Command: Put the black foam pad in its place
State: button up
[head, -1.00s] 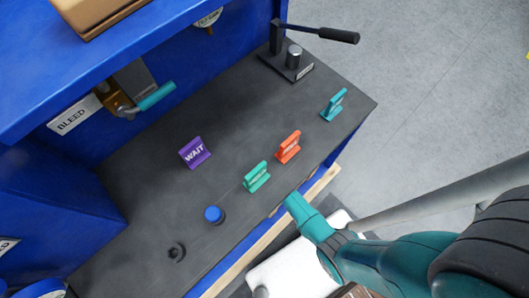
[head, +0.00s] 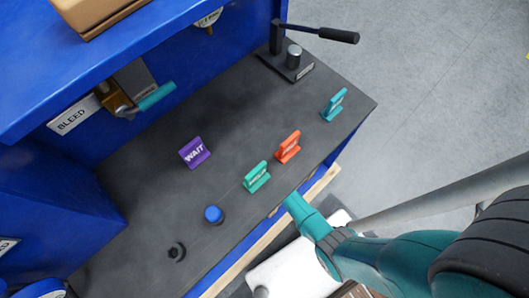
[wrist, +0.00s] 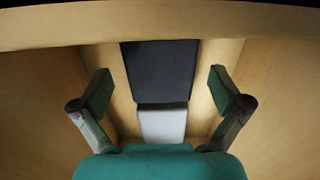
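A dark, flat black rectangle, apparently the black foam pad (wrist: 160,72), lies straight ahead in the wrist view, inside a pale wooden compartment. A light grey block (wrist: 163,123) adjoins its near end. My gripper (wrist: 159,92) is open, with one finger on each side of the pad and a gap between each finger and it. Nothing is held. Whether the fingers are level with the pad is not clear. In the head view the gripper is hidden; my teal arm ends at the bench's front edge. The pad is not visible there.
The dark bench top (head: 140,225) carries a purple WAIT sign (head: 195,152), green (head: 257,177), orange (head: 288,147) and teal (head: 334,105) stands, a blue knob (head: 213,215) and a lever (head: 320,34). A pale wooden edge (head: 245,259) runs below the bench front. Wooden walls surround the gripper.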

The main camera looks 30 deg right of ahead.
notch_tip(320, 180, up, 13)
dwell(0.8)
jog(key=shift+r, duration=0.1)
jog(key=s+r+n+t, duration=0.3)
jog(key=s+n, duration=0.1)
jog(key=s, duration=0.3)
jog(key=s+r+n+t, duration=0.3)
jog(key=s+t, duration=0.1)
jog(key=s, duration=0.3)
jog(key=s+r+n+t, duration=0.2)
jog(key=s+r+n, duration=0.1)
jog(key=r, duration=0.7)
jog(key=s+r+n+t, duration=0.3)
jog(key=s+r, duration=0.1)
jog(key=r, duration=0.6)
jog(key=s+r+n+t, duration=0.2)
jog(key=s+r+t, duration=0.1)
jog(key=r, duration=0.7)
jog(key=shift+s+n, duration=0.4)
jog(key=shift+s, duration=0.35)
